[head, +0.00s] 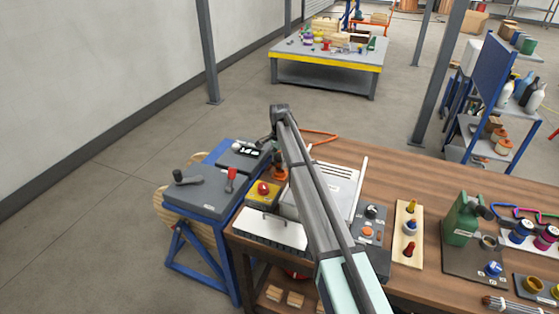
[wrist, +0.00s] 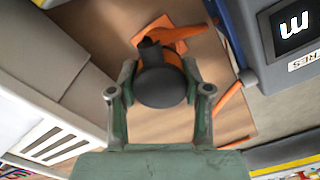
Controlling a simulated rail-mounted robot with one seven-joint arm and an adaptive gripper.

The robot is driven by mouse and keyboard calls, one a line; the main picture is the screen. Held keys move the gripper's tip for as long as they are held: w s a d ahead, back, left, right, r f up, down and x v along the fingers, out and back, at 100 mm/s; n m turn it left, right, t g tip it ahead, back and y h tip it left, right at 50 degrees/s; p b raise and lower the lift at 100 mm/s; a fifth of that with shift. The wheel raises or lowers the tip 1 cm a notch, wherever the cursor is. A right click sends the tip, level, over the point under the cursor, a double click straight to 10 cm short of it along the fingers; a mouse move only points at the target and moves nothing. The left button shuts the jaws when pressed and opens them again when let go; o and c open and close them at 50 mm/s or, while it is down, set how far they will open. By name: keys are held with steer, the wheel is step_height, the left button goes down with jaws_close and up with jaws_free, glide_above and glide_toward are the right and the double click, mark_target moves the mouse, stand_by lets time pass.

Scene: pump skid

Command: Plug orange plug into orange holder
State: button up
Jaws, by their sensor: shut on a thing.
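My gripper (wrist: 158,95) is shut on the orange plug, gripping it between its two green fingers. The plug shows a dark round end (wrist: 161,86) toward the wrist camera and an orange body (wrist: 190,72) beyond it. Orange parts (wrist: 178,33) spread out past the plug over the wooden table; I cannot tell which of them is the holder, nor whether the plug touches it. In the head view an orange piece (head: 279,173) stands at the table's back left edge, just below the end of my arm. My arm hides part of that area.
A light ribbed case (head: 337,184) lies right of the orange piece, and a yellow box with a red button (head: 263,192) sits in front. A blue stand with grey boxes (head: 204,187) stands to the left. An orange cable (head: 320,133) runs at the table's back.

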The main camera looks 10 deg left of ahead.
steer(key=shift+f+b, duration=0.5)
steer(key=shift+f, duration=1.2)
stand_by(0.3)
steer(key=o, duration=1.4)
steer(key=shift+c, duration=0.2)
steer(key=shift+r, duration=0.1)
step_height(320, 180, up, 12)
steer(key=shift+f, duration=0.1)
